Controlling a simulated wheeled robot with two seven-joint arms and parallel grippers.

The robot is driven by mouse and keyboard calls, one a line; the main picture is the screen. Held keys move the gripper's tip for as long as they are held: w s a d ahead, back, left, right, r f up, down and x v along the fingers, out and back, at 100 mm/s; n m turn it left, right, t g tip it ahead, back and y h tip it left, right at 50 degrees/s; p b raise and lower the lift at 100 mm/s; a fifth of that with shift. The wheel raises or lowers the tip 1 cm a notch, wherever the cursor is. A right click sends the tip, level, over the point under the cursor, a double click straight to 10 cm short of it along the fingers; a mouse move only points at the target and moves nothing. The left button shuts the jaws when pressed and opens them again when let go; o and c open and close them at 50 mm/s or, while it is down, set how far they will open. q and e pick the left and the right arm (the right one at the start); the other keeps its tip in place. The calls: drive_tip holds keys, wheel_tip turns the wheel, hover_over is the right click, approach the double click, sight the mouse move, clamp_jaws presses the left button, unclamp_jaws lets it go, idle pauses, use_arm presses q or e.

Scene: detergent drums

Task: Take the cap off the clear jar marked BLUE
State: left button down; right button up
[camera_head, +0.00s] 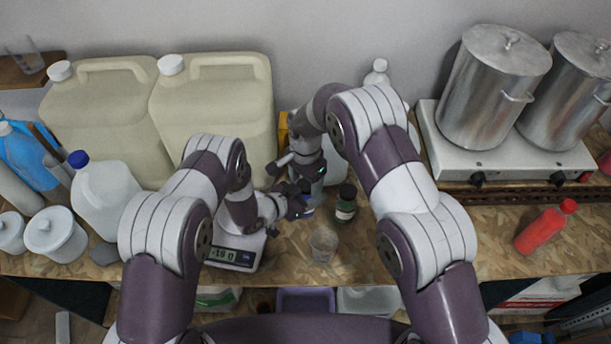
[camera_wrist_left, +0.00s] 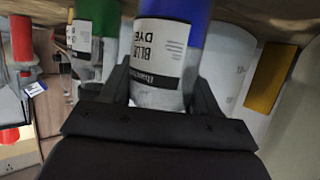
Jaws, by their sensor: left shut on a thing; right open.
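The jar marked BLUE DYE (camera_wrist_left: 153,52) is between the fingers of my left gripper (camera_wrist_left: 161,80) in the left wrist view. It has a white label, a clear lower part and strong blue above and beside the label. I cannot tell whether that blue is cap or contents. In the head view my left gripper (camera_head: 297,206) is shut on the jar, of which only a blue bit (camera_head: 309,208) shows. My right gripper (camera_head: 307,186) is open, close above and behind the left one. Its fingertips are largely hidden, and I cannot tell whether they touch the jar.
A scale (camera_head: 235,251) is at the left. Large cream canisters (camera_head: 215,110) stand behind. A red bottle (camera_head: 545,228) lies right; the board before it is clear.

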drive_tip(key=c, duration=1.1)
drive_tip(key=n, duration=0.3)
drive_tip(key=o, duration=1.2)
drive_tip(key=shift+c, duration=0.2)
drive_tip(key=shift+r, duration=2.1)
wheel_tip(320, 180, up, 4)
drive_tip(key=m, duration=0.2)
drive_tip(key=shift+f+m, duration=0.25)
drive_tip(key=shift+m, duration=0.05)
drive_tip(key=shift+c, duration=0.3)
wheel_tip(320, 180, down, 8)
drive_tip(key=shift+r, duration=0.15)
